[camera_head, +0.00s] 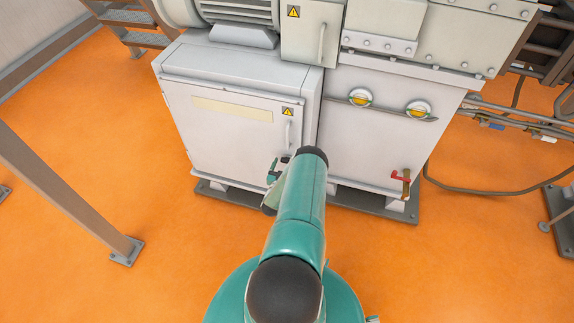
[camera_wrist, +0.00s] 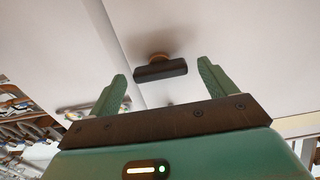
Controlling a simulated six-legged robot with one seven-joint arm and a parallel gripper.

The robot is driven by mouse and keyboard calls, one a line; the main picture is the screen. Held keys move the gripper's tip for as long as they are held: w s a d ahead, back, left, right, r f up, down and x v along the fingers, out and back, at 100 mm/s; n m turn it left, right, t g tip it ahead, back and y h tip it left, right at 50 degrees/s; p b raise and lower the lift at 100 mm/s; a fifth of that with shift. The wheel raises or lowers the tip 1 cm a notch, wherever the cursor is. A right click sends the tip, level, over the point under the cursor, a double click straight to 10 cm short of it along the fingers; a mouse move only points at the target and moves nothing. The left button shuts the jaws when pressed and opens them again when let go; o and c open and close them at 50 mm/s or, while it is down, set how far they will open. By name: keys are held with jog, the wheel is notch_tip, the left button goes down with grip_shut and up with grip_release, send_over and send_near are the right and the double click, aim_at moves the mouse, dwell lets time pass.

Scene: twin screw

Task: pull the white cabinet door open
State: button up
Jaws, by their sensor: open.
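The white cabinet door (camera_head: 222,127) is on the left cabinet and looks shut, with a pale label strip and a yellow warning sign. Its upright light handle (camera_head: 288,134) is near the door's right edge. My gripper (camera_head: 277,168) is just below the handle in the head view, partly hidden by my arm. In the wrist view my gripper (camera_wrist: 160,85) is open, fingers apart. A dark bar (camera_wrist: 160,71) with a rounded brownish mount shows between and beyond the fingertips, against a white surface. I cannot tell whether it is the door handle, and no contact is visible.
A second white cabinet (camera_head: 385,135) with a red-handled valve (camera_head: 401,177) stands close on the right. A grey box (camera_head: 311,33) and machinery sit above. A grey post (camera_head: 75,200) stands at left. Orange floor (camera_head: 165,235) is clear before the cabinet's left side.

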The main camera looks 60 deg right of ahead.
jog(key=shift+d, duration=0.5)
jog(key=shift+c, duration=0.4)
jog(key=c, duration=1.3)
jog(key=shift+w+n, duration=0.1)
jog(key=shift+n, duration=8.4)
